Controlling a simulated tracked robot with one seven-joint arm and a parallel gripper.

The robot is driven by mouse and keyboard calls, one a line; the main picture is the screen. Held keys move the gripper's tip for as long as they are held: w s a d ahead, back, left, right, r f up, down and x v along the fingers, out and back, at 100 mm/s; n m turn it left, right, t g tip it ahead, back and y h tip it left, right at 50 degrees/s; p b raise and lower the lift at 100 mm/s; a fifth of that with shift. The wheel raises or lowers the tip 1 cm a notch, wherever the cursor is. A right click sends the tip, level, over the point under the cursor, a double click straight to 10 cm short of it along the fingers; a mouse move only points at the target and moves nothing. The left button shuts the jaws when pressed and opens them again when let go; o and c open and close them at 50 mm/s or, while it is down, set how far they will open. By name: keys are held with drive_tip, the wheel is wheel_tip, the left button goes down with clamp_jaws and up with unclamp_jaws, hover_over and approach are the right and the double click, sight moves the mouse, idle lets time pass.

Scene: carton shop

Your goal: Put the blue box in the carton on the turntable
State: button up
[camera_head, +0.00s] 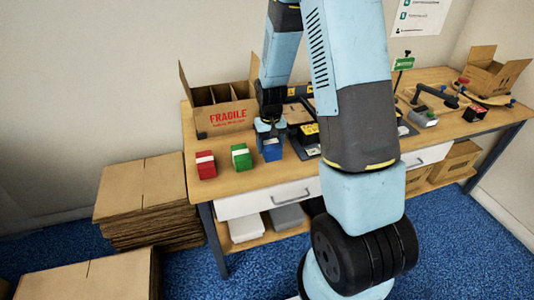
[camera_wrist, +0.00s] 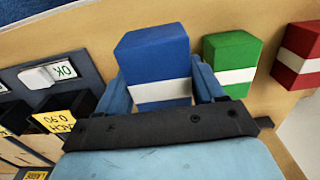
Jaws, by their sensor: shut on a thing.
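The blue box (camera_head: 272,151) with a white band is between the fingers of my gripper (camera_head: 270,131), near the front edge of the workbench. In the wrist view the blue box (camera_wrist: 155,52) sits between both fingers of my gripper (camera_wrist: 163,92), which are shut on its sides. I cannot tell whether its underside touches the bench. An open carton marked FRAGILE (camera_head: 228,116), with upright dividers inside, stands behind and left of my gripper. Another open carton (camera_head: 490,75) stands at the far right. No turntable is clearly visible under either carton.
A green box (camera_head: 241,157) and a red box (camera_head: 205,165) stand left of the blue box. Dark equipment with an OK label (camera_wrist: 62,70) is on the other side. A tape dispenser (camera_head: 436,97) is to the right. Flattened cardboard (camera_head: 142,190) is stacked at left.

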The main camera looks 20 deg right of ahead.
drive_tip(key=shift+w+a+f, duration=0.2)
drive_tip(key=shift+w+f, duration=0.2)
drive_tip(key=shift+f, duration=0.2)
drive_tip(key=shift+w+a+f, duration=0.2)
drive_tip(key=shift+w+f, duration=0.2)
drive_tip(key=shift+f, duration=1.55)
drive_tip(key=shift+f, duration=0.1)
drive_tip(key=o, duration=1.1)
